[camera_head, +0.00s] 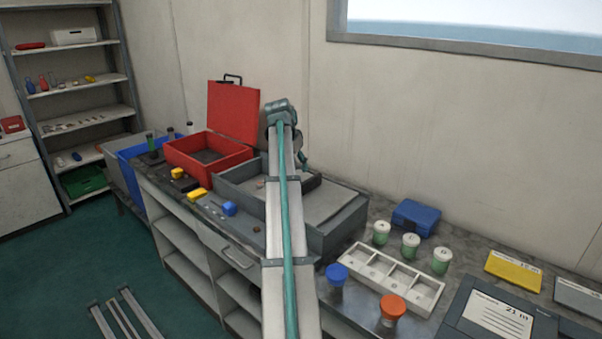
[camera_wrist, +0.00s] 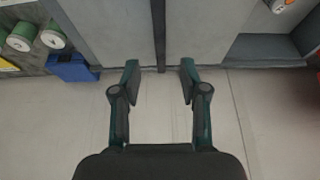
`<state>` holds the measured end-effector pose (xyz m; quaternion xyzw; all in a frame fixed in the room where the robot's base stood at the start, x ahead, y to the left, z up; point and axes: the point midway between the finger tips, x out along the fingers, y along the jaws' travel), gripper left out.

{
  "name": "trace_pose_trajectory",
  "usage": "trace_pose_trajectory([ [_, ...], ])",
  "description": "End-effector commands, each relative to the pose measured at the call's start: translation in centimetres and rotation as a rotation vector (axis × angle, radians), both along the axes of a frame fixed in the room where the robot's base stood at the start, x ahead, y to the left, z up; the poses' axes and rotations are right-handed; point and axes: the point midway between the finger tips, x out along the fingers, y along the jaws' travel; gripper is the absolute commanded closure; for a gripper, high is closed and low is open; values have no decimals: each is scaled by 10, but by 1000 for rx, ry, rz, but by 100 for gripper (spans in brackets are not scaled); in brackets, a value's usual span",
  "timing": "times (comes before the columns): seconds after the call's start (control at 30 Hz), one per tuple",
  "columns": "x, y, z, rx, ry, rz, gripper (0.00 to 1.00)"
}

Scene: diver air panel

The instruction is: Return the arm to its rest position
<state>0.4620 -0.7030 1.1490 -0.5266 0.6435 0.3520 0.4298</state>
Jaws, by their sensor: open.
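My arm reaches away over the counter in the head view, with its far end above the grey box-like unit (camera_head: 340,235). My gripper (camera_wrist: 159,82) is open in the wrist view, with nothing between its two fingers. Beyond the fingertips lie the grey unit's flat surface (camera_wrist: 105,25) and a dark dividing strip. The pale wall fills the lower part of that view. In the head view my arm hides most of the gripper and part of the grey unit.
Left of my arm stand an open red case (camera_head: 235,115), a blue bin (camera_head: 135,160) and small yellow and blue items. To the right are a blue case (camera_head: 416,217), green jars with white lids (camera_head: 411,245), a white divided tray (camera_head: 425,300), and blue-topped and orange-topped containers (camera_head: 392,308).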

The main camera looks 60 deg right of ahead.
Motion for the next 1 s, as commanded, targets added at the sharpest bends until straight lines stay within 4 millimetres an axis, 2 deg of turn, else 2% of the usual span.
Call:
trace_pose_trajectory([
  [0.23,1,4,9,0,0,0,56],
  [0.67,5,8,3,3,2,12,56],
  [0.77,19,23,-12,15,8,54,56],
  [0.87,44,51,-41,33,19,135,56],
  [0.97,74,92,-79,57,36,246,56],
  [1.0,87,111,-96,68,43,295,56],
])
